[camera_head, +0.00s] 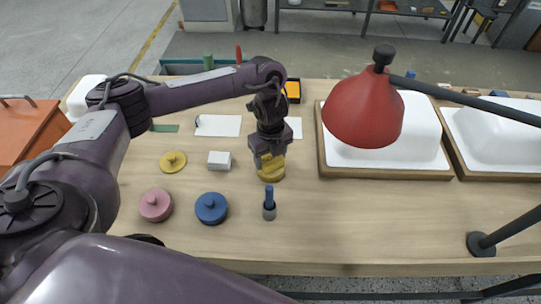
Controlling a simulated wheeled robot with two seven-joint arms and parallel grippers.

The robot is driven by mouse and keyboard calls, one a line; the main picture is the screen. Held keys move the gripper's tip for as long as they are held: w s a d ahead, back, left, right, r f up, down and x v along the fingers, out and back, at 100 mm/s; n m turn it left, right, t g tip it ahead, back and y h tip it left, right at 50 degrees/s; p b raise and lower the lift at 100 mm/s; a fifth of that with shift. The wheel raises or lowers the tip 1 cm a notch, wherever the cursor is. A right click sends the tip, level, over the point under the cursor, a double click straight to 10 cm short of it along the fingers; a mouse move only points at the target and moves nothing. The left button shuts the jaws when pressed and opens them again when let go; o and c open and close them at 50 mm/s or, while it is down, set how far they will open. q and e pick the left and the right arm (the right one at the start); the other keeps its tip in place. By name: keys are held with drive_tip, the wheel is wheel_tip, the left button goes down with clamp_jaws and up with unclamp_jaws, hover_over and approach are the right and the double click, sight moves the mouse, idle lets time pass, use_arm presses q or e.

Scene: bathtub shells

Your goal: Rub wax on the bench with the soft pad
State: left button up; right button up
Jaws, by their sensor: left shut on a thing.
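The bench (330,220) is a long light-wood top across the view. My left gripper (269,156) reaches down over its middle and is shut on a round yellow pad (272,175). The pad is low at the bench top; I cannot tell whether it touches. The jaws hide the pad's upper part. Another yellow disc with a knob (173,161), a pink one (156,205) and a blue one (211,208) lie to the left. No wax is clearly visible on the wood. My right gripper is not in view.
A white block (219,161) and a blue-handled tool in a grey holder (269,205) stand near the gripper. White shells in wooden frames (328,172) fill the right. A red lamp (365,110) hangs over them, its base (481,244) at front right. Front-centre wood is clear.

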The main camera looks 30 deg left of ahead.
sight(270, 156)
use_arm(q)
drive_tip(key=shift+f, duration=0.4)
drive_tip(key=shift+s, duration=0.1)
idle(1.3)
wheel_tip(270, 156, up, 7)
drive_tip(key=p, duration=0.6)
drive_tip(key=shift+p, duration=0.4)
